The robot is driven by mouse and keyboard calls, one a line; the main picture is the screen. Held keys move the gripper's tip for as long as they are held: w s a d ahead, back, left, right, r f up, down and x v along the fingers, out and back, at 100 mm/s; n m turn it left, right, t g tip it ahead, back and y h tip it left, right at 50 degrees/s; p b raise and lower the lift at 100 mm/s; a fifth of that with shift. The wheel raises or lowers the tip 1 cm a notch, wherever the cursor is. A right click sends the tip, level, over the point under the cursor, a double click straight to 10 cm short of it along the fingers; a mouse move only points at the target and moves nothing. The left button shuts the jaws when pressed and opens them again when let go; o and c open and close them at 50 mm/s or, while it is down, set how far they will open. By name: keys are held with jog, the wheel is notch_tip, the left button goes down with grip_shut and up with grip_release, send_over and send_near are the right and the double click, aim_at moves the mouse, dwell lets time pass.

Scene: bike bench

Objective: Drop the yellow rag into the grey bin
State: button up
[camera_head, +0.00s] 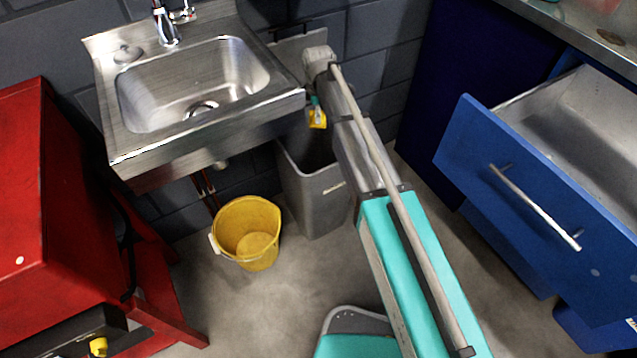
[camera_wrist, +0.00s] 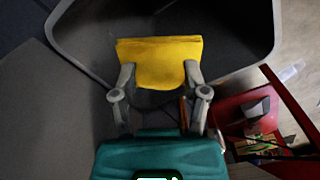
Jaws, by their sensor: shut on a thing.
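The yellow rag (camera_wrist: 160,62) is held between the two fingers of my gripper (camera_wrist: 160,80) in the wrist view. In that view the rag shows in front of the grey bin's (camera_wrist: 262,66) open mouth, inside the outline of its rim. In the head view the rag (camera_head: 317,118) is a small yellow patch above the grey bin (camera_head: 312,197), beside the sink's right edge. My arm hides part of the bin there, and my gripper's fingers are mostly hidden. How high the rag is above the rim is hard to tell.
A steel sink (camera_head: 125,152) stands left of the bin. A yellow bucket (camera_head: 247,232) sits on the floor left of the bin. A red cabinet (camera_head: 22,190) is at far left. An open blue drawer (camera_head: 520,200) juts out at right. The floor in front is mostly clear.

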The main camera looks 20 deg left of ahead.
jog(key=shift+f+b, duration=2.9)
jog(key=shift+f, duration=0.05)
jog(key=o, duration=1)
jog(key=shift+r, duration=0.15)
